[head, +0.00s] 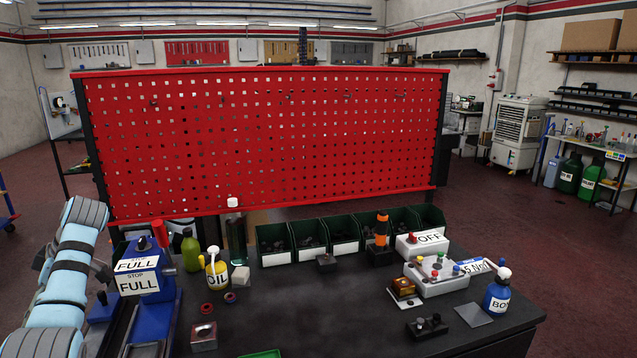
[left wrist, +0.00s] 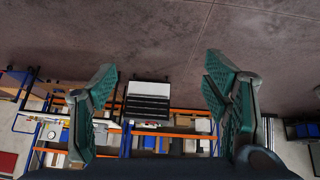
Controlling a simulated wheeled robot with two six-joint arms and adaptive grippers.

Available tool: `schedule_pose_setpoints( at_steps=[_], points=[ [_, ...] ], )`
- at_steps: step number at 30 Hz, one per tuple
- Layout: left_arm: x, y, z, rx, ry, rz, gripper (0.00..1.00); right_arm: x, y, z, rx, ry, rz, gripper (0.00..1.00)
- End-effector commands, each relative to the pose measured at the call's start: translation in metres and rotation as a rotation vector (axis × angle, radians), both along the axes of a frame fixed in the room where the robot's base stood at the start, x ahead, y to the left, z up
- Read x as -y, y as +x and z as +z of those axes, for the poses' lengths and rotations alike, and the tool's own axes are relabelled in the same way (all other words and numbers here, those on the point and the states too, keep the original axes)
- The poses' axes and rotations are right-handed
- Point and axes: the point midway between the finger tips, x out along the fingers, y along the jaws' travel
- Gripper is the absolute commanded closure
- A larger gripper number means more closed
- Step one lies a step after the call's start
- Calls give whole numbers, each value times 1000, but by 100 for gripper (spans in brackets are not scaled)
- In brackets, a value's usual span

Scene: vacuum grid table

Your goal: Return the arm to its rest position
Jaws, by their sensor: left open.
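My left arm (head: 62,285) comes in at the lower left of the head view, beside the table (head: 300,310). Its gripper is not clearly seen there. In the left wrist view my left gripper (left wrist: 160,105) shows two teal fingers spread wide apart with nothing between them. It faces away from the table, toward a bare floor and distant shelving. My right gripper is in neither view.
A blue machine (head: 138,285) with FULL labels stands close to my left arm. A red pegboard (head: 265,140) rises behind the table. Green bins (head: 345,248), an oil bottle (head: 216,275), a control box (head: 437,278) and a blue bottle (head: 497,295) stand on the table.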

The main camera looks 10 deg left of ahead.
Motion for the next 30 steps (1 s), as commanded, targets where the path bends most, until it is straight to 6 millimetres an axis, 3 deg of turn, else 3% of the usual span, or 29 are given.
schedule_pose_setpoints(
  at_steps=[3, 8, 9, 14, 19, 24, 30],
  points=[
    [-40, -44, 21, 0, 48, 102, 31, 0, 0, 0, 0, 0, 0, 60],
    [-88, -109, 50, -9, 117, 229, 31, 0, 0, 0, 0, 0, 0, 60],
    [-99, -101, 23, -98, 139, 90, 31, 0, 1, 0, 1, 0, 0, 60],
    [-144, -96, -60, -414, 197, -386, 31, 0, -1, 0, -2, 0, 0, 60],
    [-172, -116, -156, -758, 196, -902, 31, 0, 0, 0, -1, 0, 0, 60],
    [-178, -170, -242, -1072, 158, -1399, 31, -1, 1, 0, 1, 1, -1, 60],
    [-164, -264, -306, -1364, 110, -1938, 31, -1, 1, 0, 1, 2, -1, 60]
  ],
)
